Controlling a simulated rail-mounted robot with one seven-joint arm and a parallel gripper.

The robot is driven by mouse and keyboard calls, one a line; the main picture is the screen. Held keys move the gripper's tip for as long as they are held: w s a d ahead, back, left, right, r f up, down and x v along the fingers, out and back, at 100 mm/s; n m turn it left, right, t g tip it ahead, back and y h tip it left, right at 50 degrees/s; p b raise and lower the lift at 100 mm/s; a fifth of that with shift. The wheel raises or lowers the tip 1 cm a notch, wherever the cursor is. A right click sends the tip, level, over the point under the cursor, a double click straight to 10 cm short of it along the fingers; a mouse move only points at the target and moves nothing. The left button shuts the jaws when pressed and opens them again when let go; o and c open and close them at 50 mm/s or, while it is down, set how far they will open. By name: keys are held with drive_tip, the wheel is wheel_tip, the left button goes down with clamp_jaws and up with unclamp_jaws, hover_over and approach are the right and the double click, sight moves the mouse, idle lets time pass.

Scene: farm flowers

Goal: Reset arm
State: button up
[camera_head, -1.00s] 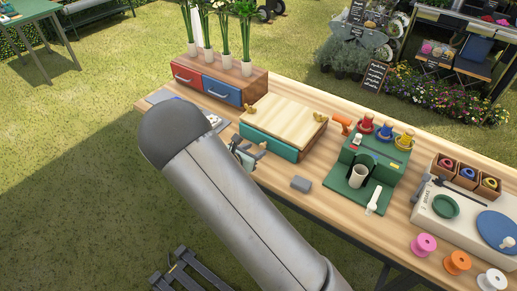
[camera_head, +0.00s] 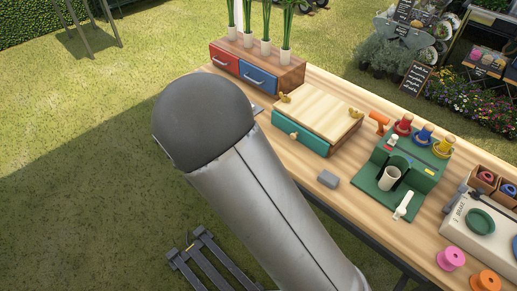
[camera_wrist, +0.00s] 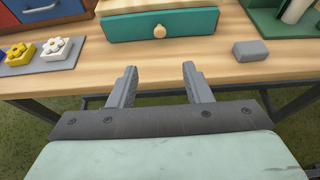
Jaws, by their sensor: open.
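My gripper (camera_wrist: 157,86) shows in the wrist view with its two grey fingers apart and nothing between them. It is above the front edge of the wooden table (camera_wrist: 205,72), in front of a teal drawer (camera_wrist: 184,26) with a round wooden knob. In the head view my grey arm covers the gripper. The teal drawer (camera_head: 293,136) there sits under a light wooden board (camera_head: 318,112) with yellow wing-shaped pieces at its corners.
A small grey block (camera_wrist: 250,50) lies right of the drawer. A grey plate (camera_wrist: 40,65) with yellow and white flower pieces lies left. A green stand (camera_head: 380,203) with a white cup (camera_head: 389,179), spools (camera_head: 451,258) and a red-and-blue drawer box (camera_head: 258,78) are on the table.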

drive_tip(key=s+d+r+m+g+y, duration=0.1)
drive_tip(key=s+d+r+m+g, duration=0.1)
drive_tip(key=s+d+m+g, duration=0.35)
drive_tip(key=s+d+r+m+g+y, duration=0.1)
drive_tip(key=s+d+r+m+g, duration=0.2)
drive_tip(key=s+d+m, duration=0.4)
drive_tip(key=s+r+m+y, duration=0.4)
drive_tip(key=s+m+y, duration=0.3)
drive_tip(key=s+m, duration=0.4)
drive_tip(key=m, duration=0.3)
drive_tip(key=shift+s+d+y, duration=0.35)
drive_tip(key=shift+d+y, duration=0.05)
drive_tip(key=shift+g, duration=0.25)
